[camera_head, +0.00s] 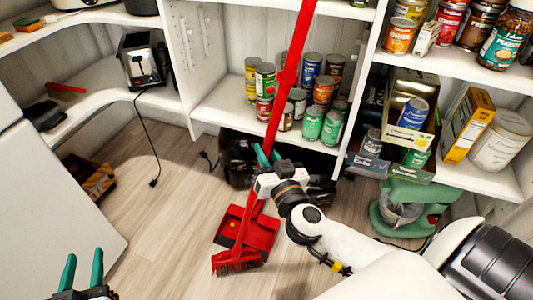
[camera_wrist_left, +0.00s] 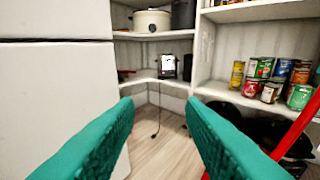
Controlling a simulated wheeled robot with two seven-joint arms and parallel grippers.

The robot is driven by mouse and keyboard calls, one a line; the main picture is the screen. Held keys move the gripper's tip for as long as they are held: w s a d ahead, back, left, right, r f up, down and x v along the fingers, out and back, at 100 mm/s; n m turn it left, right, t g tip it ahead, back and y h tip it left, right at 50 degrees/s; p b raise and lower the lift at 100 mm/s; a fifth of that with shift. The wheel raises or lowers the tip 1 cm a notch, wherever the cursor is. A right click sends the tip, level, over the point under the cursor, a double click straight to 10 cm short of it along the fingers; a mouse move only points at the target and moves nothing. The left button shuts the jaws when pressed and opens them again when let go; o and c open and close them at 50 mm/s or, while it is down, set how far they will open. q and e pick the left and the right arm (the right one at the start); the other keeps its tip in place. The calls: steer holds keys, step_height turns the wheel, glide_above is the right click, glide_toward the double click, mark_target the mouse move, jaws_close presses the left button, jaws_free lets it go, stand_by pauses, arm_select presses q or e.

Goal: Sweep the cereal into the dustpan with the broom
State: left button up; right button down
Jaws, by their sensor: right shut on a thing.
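A red broom (camera_head: 239,258) has its bristles down on the wooden floor and its long handle rising up past the shelves. A red dustpan (camera_head: 263,231) lies on the floor directly behind the broom head. My right gripper (camera_head: 265,157) is shut on the broom's handle above the dustpan. A tiny orange-yellow speck shows at the dustpan's left side; I cannot tell whether it is cereal, and no other cereal is discernible. My left gripper (camera_head: 83,268) is open and empty at the lower left, away from the broom. Its spread teal fingers fill the lower left wrist view (camera_wrist_left: 160,110).
Shelves with several cans (camera_head: 322,90) stand behind the broom. A green mixer (camera_head: 410,207) is on the floor at right, dark items (camera_head: 238,155) lie under the shelves. A black cord (camera_head: 150,140) hangs at left.

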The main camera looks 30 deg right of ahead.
arm_select(q)
step_height(320, 180, up, 7)
steer(key=d+t+h+b, duration=0.1)
steer(key=t, duration=0.3)
steer(key=shift+s+t+h+b, duration=0.2)
steer(key=shift+t+h+b, duration=0.15)
steer(key=shift+t+h, duration=0.05)
